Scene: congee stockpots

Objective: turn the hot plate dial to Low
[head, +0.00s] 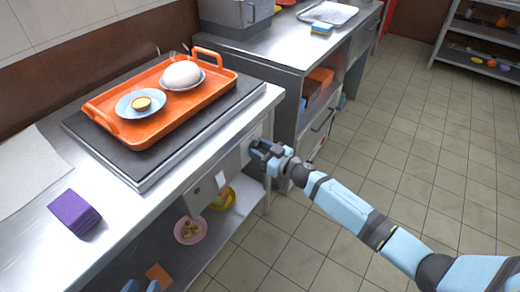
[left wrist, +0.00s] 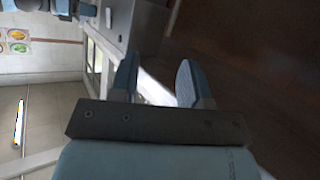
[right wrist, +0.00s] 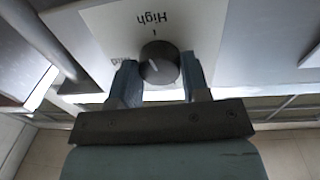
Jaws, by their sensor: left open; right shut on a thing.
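The hot plate (head: 160,165) is a dark slab on the steel counter, with an orange tray on it. The dial (right wrist: 160,62) is a dark round knob on a pale panel in the right wrist view. A "High" label shows upside down above it and a partly hidden label, seemingly "Mid", at its left. I see no "Low" label. A pale mark shows on the knob; its exact aim is hard to tell. My right gripper (head: 262,155) is at the counter's front, its fingers (right wrist: 160,85) shut on the dial.
The orange tray (head: 120,128) holds a blue plate with a small yellow item and a white round thing on a dish. A purple block (head: 74,212) lies on the counter. Bowls stand on the shelf below. The tiled floor (head: 420,130) at right is clear.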

